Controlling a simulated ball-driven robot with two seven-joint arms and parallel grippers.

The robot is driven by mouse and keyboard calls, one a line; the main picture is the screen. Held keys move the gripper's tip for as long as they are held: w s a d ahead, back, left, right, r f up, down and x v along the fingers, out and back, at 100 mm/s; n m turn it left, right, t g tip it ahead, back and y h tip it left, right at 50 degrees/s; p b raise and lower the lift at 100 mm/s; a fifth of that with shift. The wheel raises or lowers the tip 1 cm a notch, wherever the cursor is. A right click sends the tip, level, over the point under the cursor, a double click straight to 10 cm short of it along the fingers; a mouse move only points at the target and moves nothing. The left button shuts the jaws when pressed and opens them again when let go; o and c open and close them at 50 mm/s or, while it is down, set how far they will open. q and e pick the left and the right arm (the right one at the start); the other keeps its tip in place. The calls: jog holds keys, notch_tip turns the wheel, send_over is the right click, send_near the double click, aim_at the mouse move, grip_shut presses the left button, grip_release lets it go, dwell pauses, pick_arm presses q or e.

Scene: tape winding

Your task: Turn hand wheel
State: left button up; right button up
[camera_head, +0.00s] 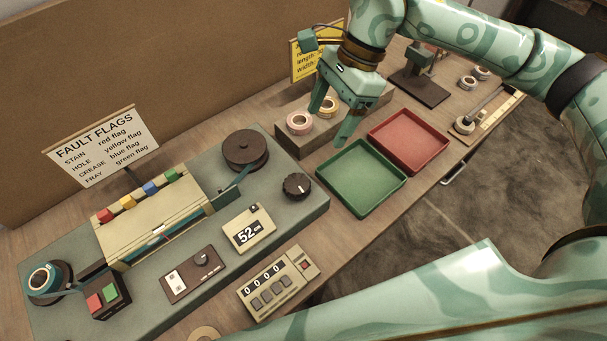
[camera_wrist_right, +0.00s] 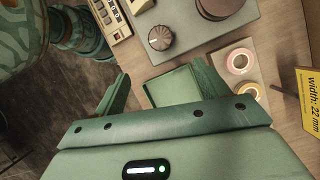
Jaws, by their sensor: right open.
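A dark ridged knob (camera_head: 297,187), which looks like the hand wheel, sits at the right end of the grey-green winding machine (camera_head: 215,240). It also shows near the top of the right wrist view (camera_wrist_right: 160,38). A dark reel (camera_head: 246,150) stands behind it to the left. My right gripper (camera_head: 333,118) is open and empty, raised above the bench near the tape rolls, behind and to the right of the knob. Its two spread fingers (camera_wrist_right: 160,76) show in the wrist view, apart from the knob. My left gripper is not in view.
A green tray (camera_head: 362,208) and a red tray (camera_head: 437,166) lie right of the machine. Pink (camera_head: 299,122) and yellow (camera_head: 328,106) tape rolls sit on a block. A length display (camera_head: 249,231) and a counter (camera_head: 277,283) are near the knob. A fault sign (camera_head: 105,147) stands at the back left.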

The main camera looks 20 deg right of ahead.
jog(key=n, duration=0.1)
jog(key=b, duration=0.2)
send_near(297, 184)
jog(key=x, duration=0.8)
jog(key=shift+f, duration=0.25)
jog(key=shift+c, duration=0.3)
jog(key=c, duration=0.9)
jog(key=shift+r+m+p, duration=0.2)
jog(key=shift+m+p, duration=0.1)
jog(key=shift+p, duration=0.45)
jog(key=shift+m+t+p, duration=0.3)
jog(key=shift+f+m, duration=0.15)
jog(key=shift+m, duration=0.15)
